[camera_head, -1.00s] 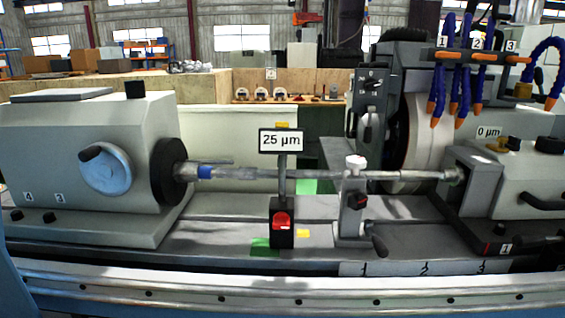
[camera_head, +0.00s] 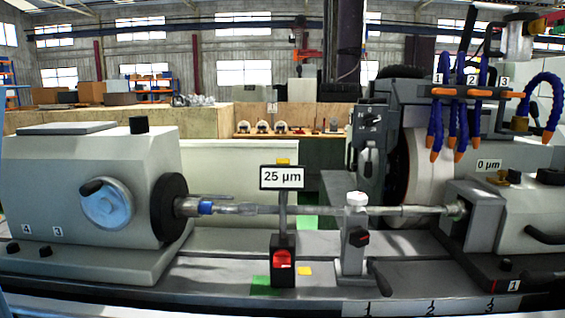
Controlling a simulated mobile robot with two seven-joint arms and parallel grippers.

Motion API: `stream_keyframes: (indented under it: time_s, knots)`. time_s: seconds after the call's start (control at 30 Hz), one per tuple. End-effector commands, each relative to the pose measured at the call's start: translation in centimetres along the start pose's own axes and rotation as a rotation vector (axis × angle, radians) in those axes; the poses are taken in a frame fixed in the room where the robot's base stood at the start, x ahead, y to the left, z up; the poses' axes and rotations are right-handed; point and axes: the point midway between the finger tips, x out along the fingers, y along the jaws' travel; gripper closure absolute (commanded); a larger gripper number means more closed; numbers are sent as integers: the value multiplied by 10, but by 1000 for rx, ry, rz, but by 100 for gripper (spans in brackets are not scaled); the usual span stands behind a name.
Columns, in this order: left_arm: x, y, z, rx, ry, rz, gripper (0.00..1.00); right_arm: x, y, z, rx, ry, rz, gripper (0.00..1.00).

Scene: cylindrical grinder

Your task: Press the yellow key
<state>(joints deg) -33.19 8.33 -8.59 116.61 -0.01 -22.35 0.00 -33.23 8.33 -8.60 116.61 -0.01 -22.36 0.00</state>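I cannot make out anything that is clearly a yellow key. A small flat yellow square (camera_head: 304,271) lies on the machine bed, beside the black base of a gauge stand (camera_head: 283,262) with a red front. A yellow piece (camera_head: 283,161) shows just above the "25 μm" display (camera_head: 282,178). A yellow-brown part (camera_head: 508,178) sits on the right housing, near the "0 μm" label. Neither of my grippers is in view.
The grinder fills the front, with a grey headstock (camera_head: 90,190) on the left, a long shaft (camera_head: 260,209) across the middle and a grinding wheel (camera_head: 430,165) at right. Blue hoses (camera_head: 460,110) with orange tips hang above it. A wooden bench (camera_head: 225,122) stands behind.

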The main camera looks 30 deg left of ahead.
Motion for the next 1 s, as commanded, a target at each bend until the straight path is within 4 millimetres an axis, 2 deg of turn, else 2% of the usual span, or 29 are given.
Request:
stream_keyframes:
  time_s: [0.03,0.1,1.0]
  knots:
    - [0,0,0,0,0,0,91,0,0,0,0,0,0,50]
    - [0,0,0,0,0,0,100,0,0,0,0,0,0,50]
    - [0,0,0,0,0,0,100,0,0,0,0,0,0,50]
